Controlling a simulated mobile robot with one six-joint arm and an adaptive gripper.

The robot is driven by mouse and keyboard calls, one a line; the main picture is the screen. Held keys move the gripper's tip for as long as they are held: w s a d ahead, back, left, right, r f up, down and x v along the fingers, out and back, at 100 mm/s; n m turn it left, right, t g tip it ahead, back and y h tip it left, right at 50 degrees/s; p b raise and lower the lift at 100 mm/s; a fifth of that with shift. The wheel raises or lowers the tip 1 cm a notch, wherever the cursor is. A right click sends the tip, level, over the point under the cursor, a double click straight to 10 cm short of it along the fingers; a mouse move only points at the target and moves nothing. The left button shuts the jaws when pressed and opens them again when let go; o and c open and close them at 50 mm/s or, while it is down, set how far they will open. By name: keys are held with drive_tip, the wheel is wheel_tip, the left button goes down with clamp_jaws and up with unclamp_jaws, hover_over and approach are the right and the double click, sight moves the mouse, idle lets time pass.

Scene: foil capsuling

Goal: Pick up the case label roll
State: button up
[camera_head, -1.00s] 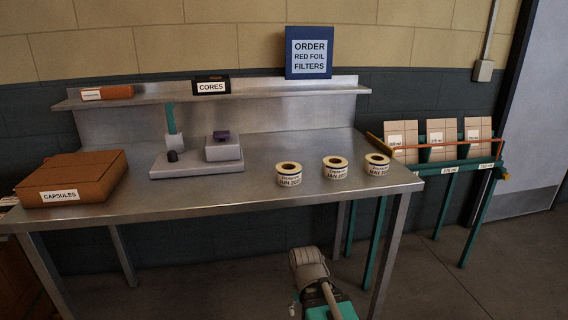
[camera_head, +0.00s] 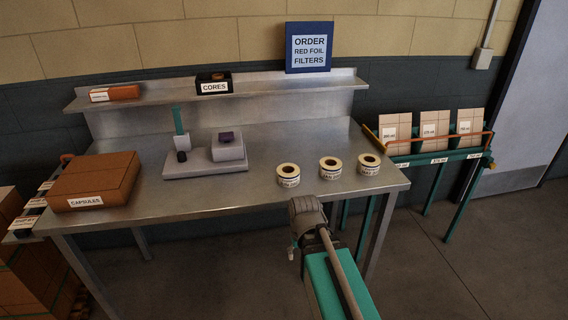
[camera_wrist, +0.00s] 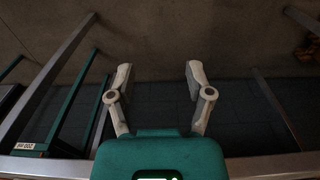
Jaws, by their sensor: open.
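Three white label rolls with tan cores stand in a row near the right front of the steel table: a left roll (camera_head: 288,175), a middle roll (camera_head: 330,168) and a right roll (camera_head: 368,164). Each has a printed band, too small to read now. The task's name is not legible on any of them. My gripper (camera_wrist: 158,75) is open and empty in the wrist view, its two pale fingers spread over the floor beyond the table edge. In the head view my arm is in front of the table, below the rolls, and the fingers cannot be made out. No roll shows in the wrist view.
The steel table (camera_head: 240,200) also holds a capsules box (camera_head: 95,178) and a grey fixture (camera_head: 190,165). A shelf carries a cores box (camera_head: 213,82) and an order sign (camera_head: 309,47). A green rack (camera_head: 440,158) with cartons stands right. The table's front middle is clear.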

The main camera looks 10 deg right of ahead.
drive_tip(key=w+d+r+m+p, duration=0.1)
drive_tip(key=w+r+p, duration=0.2)
drive_tip(key=r+p, duration=0.65)
drive_tip(key=w+d+r+m+p, duration=0.1)
drive_tip(key=w+r+p, duration=0.1)
drive_tip(key=r+p, duration=0.8)
drive_tip(key=w+r+m+p, duration=0.1)
drive_tip(key=w+r+m, duration=0.2)
drive_tip(key=w+m, duration=0.9)
drive_tip(key=shift+w+d+p, duration=0.15)
drive_tip(key=shift+w+p, duration=0.2)
drive_tip(key=shift+w, duration=3.95)
drive_tip(key=shift+r, duration=0.1)
